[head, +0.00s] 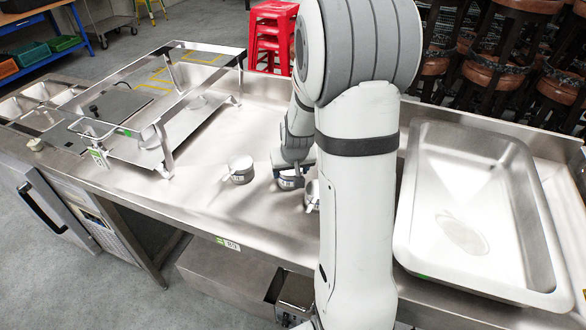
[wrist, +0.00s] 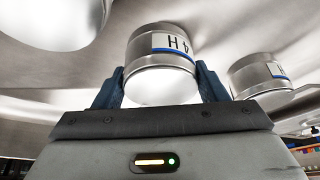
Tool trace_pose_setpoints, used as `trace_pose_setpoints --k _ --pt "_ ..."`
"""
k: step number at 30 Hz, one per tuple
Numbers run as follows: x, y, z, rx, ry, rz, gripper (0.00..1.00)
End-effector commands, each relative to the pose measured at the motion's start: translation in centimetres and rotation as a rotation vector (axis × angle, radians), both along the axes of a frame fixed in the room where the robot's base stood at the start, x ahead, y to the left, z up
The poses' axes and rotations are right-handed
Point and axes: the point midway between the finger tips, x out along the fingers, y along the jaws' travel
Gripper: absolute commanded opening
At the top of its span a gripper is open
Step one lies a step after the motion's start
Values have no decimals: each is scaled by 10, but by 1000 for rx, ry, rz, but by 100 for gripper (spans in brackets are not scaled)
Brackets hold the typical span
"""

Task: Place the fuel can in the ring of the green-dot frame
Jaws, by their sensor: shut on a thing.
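My gripper (head: 291,168) is low over the middle of the steel counter in the head view, partly hidden by my arm. In the wrist view its two blue fingers (wrist: 160,88) are shut on the sides of a silver fuel can (wrist: 160,60) with a white label and blue band. That can also shows below the gripper in the head view (head: 290,183); whether it touches the counter I cannot tell. A steel frame (head: 205,46) with upright legs stands at the left, with a small green mark (head: 127,133) near its front left. I cannot make out its ring clearly.
One can (head: 240,168) stands left of the held can; another (head: 311,197) stands to its right, partly behind my arm. A large steel pan (head: 410,215) fills the counter's right. Bare counter (head: 205,200) lies between the frame and the cans.

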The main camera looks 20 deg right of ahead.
Motion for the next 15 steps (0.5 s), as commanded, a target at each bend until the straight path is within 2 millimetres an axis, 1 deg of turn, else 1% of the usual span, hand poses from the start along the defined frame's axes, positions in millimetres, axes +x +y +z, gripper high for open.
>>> trace_pose_setpoints --k 3,4,11,12,15 --pt "0 0 -4 -1 -1 1 32" --pt "0 0 -3 0 0 1 67" --pt "0 0 -2 0 0 1 86" --pt "0 1 -2 0 0 1 88" --pt "0 1 -2 0 0 2 88"
